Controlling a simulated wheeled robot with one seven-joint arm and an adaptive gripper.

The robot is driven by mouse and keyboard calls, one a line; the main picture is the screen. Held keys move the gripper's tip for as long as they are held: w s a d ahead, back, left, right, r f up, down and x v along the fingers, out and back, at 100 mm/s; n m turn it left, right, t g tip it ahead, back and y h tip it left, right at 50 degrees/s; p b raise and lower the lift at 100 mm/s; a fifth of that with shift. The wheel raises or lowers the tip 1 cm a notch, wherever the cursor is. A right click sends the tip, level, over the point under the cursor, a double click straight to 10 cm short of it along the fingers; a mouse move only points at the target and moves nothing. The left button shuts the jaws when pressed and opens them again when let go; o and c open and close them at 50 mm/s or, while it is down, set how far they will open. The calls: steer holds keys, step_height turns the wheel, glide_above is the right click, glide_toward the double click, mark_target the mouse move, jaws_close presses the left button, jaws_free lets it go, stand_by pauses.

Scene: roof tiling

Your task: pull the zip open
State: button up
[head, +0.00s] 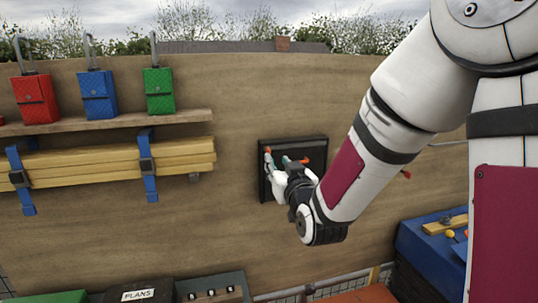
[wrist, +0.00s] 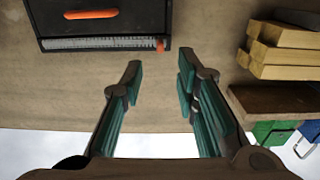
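A black case (head: 293,143) is fixed to the brown wall, partly hidden behind my gripper and arm in the head view. The wrist view, where the scene appears upside down, shows the case (wrist: 100,28) at the upper left. A pale toothed zip (wrist: 95,44) runs along one edge. Its small orange-red pull (wrist: 160,45) is at the right end in that view; an orange pull (head: 268,149) shows at the case's upper left in the head view. My gripper (wrist: 160,73) is open and empty. The pull lies beyond the gap between its fingertips, apart from them.
An orange handle (wrist: 92,14) is on the case's face. To the left in the head view, a shelf (head: 110,122) holds red, blue and green pouches, with strapped yellow planks (head: 100,165) below. The wall between planks and case is mostly clear.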

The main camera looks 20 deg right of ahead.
mark_target(268, 150)
steer(key=w, duration=0.8)
steer(key=shift+w, duration=0.1)
steer(key=shift+c, duration=0.5)
jaws_close()
